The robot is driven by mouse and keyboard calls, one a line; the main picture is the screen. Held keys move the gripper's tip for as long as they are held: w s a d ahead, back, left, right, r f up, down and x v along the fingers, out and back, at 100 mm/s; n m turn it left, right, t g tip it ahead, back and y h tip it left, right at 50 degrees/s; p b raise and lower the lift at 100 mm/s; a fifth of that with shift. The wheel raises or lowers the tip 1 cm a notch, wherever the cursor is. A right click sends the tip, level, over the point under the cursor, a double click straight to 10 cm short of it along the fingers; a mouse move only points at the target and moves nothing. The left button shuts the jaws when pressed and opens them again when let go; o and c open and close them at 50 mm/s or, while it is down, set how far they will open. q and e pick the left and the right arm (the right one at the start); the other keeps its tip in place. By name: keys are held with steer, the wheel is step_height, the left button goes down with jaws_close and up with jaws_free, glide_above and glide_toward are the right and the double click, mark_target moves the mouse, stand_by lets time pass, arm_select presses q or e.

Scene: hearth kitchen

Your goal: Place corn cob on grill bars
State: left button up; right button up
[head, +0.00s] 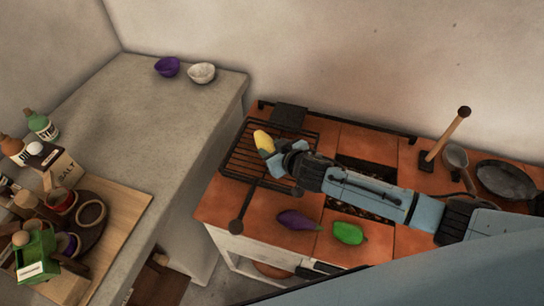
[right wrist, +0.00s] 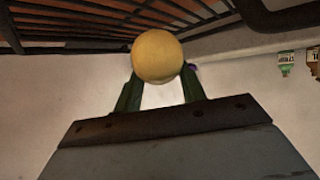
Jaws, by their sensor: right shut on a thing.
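The yellow corn cob (head: 263,141) is in my right gripper (head: 275,157), over the grill bars (head: 243,160) at the left end of the tiled stove top. In the right wrist view the cob (right wrist: 157,56) shows end-on as a round yellow shape between the two dark green fingers. The grill bars (right wrist: 90,15) run along the top of that view, close to the cob. I cannot tell whether the cob touches the bars. My left gripper is not in view.
A purple eggplant (head: 298,220) and a green pepper (head: 349,233) lie on the tiles in front of my right arm. A pan (head: 506,180) and a ladle (head: 456,158) are at the right. A grey counter (head: 165,115) with two bowls stands at the left.

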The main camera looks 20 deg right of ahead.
steer(key=shift+f, duration=0.4)
step_height(320, 180, down, 2)
steer(key=shift+f+b, duration=0.25)
steer(key=shift+b, duration=0.3)
steer(key=shift+f, duration=0.15)
steer(key=o, duration=0.6)
steer(key=shift+f, duration=0.15)
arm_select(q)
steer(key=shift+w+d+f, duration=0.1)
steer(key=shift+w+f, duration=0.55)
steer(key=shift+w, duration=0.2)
arm_select(e)
steer(key=o, duration=0.5)
steer(key=shift+r, duration=0.25)
arm_select(q)
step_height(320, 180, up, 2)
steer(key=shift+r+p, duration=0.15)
steer(key=shift+p, duration=0.95)
arm_select(e)
steer(key=v, duration=1.2)
steer(key=shift+f, duration=0.15)
